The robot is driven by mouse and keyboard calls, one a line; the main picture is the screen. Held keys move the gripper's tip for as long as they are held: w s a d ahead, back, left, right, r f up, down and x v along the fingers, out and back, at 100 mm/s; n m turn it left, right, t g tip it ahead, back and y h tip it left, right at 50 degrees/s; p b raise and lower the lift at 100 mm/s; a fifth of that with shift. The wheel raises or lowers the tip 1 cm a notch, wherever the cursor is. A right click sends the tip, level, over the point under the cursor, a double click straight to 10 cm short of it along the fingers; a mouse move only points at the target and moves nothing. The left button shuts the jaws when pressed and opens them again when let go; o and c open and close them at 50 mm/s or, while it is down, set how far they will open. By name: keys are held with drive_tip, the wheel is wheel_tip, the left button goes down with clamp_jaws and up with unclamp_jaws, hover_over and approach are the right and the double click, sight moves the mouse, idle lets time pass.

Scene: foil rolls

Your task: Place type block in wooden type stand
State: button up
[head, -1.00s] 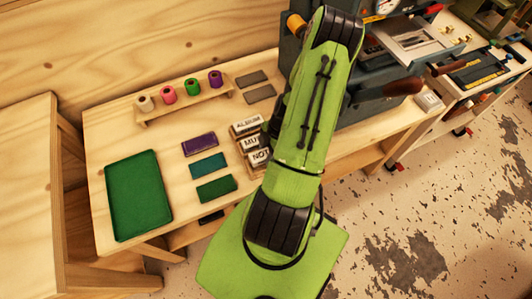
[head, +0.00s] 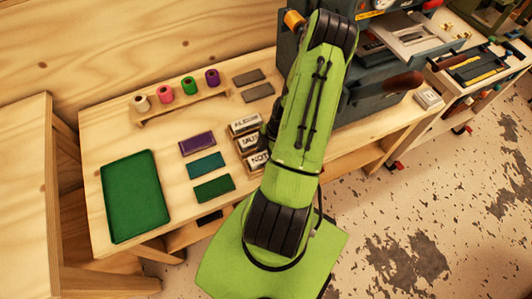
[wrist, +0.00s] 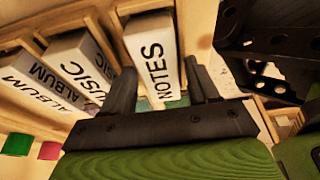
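The wooden type stand (head: 237,147) is on the table and holds three white type blocks in a row. They are the ALBUM block (head: 245,123), the MUSIC block (head: 249,142) and the NOTES block (head: 258,160). In the wrist view the NOTES block (wrist: 150,48) sits in the end slot, with the MUSIC block (wrist: 82,58) and the ALBUM block (wrist: 38,78) to its left. My gripper (wrist: 158,68) is open, its two dark fingers spread on either side of the lower end of the NOTES block, with a gap showing. In the head view my arm hides the gripper.
A green tray (head: 137,235) lies at the table's left. Purple (head: 197,144), teal (head: 206,165) and green (head: 214,188) pieces lie left of the stand. A rack of coloured rolls (head: 181,107) stands behind. The dark press (head: 372,97) is close on the right.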

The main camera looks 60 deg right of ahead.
drive_tip(key=shift+o, duration=0.9)
drive_tip(key=shift+r+p, duration=0.35)
drive_tip(key=p+v, duration=0.2)
drive_tip(key=v, duration=1.1)
drive_tip(key=w+a+r+m+h, duration=0.2)
drive_tip(key=w+a+r, duration=0.35)
drive_tip(key=r, duration=0.45)
drive_tip(key=w+a+r+m+h, duration=0.2)
drive_tip(key=a+r+m, duration=0.1)
drive_tip(key=a+r, duration=0.45)
drive_tip(key=s+a+r+m+t, duration=0.2)
drive_tip(key=s+a+r+m, duration=0.1)
drive_tip(key=a, duration=0.3)
drive_tip(key=s+a+r+m+t+y, duration=0.1)
drive_tip(key=s+a+r+m, duration=0.2)
drive_tip(key=a, duration=0.4)
wheel_tip(320, 180, up, 2)
drive_tip(key=shift+s+m+t, duration=0.4)
drive_tip(key=shift+s, duration=0.15)
